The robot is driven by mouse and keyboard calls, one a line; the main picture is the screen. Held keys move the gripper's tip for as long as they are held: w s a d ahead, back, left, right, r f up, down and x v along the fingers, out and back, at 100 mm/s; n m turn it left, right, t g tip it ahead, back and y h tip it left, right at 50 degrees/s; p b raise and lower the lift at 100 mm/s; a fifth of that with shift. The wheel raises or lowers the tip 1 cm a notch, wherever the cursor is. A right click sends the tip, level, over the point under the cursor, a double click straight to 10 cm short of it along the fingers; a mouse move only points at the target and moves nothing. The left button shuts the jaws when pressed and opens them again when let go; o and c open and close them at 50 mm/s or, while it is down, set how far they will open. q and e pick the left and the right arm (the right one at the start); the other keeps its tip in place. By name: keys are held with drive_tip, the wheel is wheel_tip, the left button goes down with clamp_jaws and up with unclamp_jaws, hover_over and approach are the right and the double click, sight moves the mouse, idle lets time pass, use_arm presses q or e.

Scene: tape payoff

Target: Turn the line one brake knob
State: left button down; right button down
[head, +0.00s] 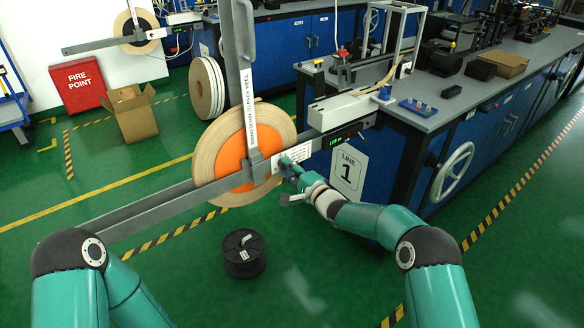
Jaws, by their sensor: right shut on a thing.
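The line one tape payoff has a large tan reel (212,154) with an orange centre (231,160), mounted upright on a grey bar. A white printed plate (296,152) sits on the bar just right of the reel. My right gripper (286,165) is at the lower edge of this plate, shut on the line one brake knob, which its fingers hide almost wholly. How far the knob is turned cannot be told. My left arm shows at the lower left, but its gripper is out of view.
A "LINE 1" sign (347,171) hangs on the blue bench just right of my right gripper. A grey upright arm (240,50) stands before the reel. A black spool (244,253) lies on the green floor below. A cardboard box (131,115) and a red fire-point box (78,86) stand back left.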

drive_tip(key=shift+w+d+r+m, duration=0.1)
drive_tip(key=shift+w+d+m, duration=0.1)
drive_tip(key=shift+d+m, duration=0.15)
drive_tip(key=c, duration=0.9)
unclamp_jaws()
drive_tip(key=shift+a, duration=0.2)
drive_tip(key=shift+s, duration=0.1)
drive_tip(key=v, duration=1.2)
drive_tip(key=shift+f, duration=0.2)
drive_tip(key=shift+d, duration=0.15)
